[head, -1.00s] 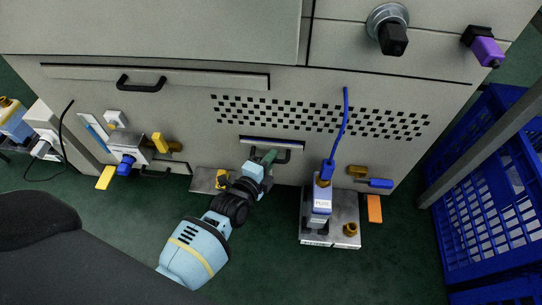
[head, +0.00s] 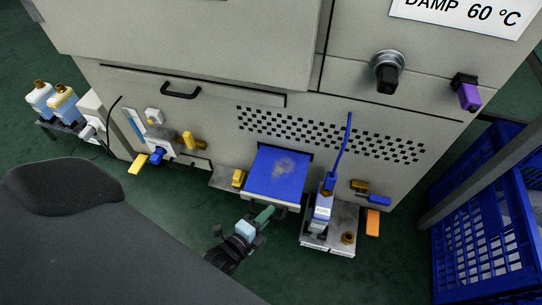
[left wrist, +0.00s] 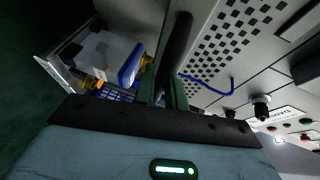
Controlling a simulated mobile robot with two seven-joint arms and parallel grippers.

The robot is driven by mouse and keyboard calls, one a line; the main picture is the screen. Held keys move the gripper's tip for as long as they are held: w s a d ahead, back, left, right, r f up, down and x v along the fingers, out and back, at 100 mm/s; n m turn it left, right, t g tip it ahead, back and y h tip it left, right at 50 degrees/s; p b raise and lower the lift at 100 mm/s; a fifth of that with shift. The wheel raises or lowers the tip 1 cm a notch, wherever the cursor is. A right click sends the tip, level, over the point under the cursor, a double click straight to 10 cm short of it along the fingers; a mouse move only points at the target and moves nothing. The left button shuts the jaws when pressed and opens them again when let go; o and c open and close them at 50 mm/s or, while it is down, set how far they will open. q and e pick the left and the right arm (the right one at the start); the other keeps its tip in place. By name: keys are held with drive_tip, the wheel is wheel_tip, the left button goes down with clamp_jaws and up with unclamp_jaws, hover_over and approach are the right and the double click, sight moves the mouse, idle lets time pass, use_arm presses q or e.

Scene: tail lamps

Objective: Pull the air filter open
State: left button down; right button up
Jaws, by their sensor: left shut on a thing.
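The air filter (head: 277,174) is a flat blue panel with a grey dusty patch, sticking out of the slot below the vent holes of the beige machine. My left gripper (head: 265,214) is at its front edge, with green fingers. In the left wrist view the left gripper (left wrist: 164,92) is shut on the black bar of the filter's handle (left wrist: 177,48), which runs between the fingers. In the head view the handle is mostly hidden at the filter's front. My right gripper is not in view.
Right of the filter, a metal tray (head: 343,243) holds a bottle (head: 320,212) with a blue hose (head: 344,145). A yellow block (head: 238,178) sits close on the left. Blue crates (head: 485,215) stand at the right.

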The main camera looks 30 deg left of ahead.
use_arm(q)
drive_tip(key=shift+s+d, duration=0.2)
drive_tip(key=shift+s, duration=0.4)
drive_tip(key=shift+s+d, duration=0.15)
drive_tip(key=shift+s, duration=0.4)
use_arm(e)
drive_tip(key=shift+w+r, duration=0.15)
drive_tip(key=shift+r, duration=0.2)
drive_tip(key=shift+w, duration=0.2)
use_arm(q)
drive_tip(key=c, duration=1.5)
unclamp_jaws()
drive_tip(key=shift+o, duration=0.2)
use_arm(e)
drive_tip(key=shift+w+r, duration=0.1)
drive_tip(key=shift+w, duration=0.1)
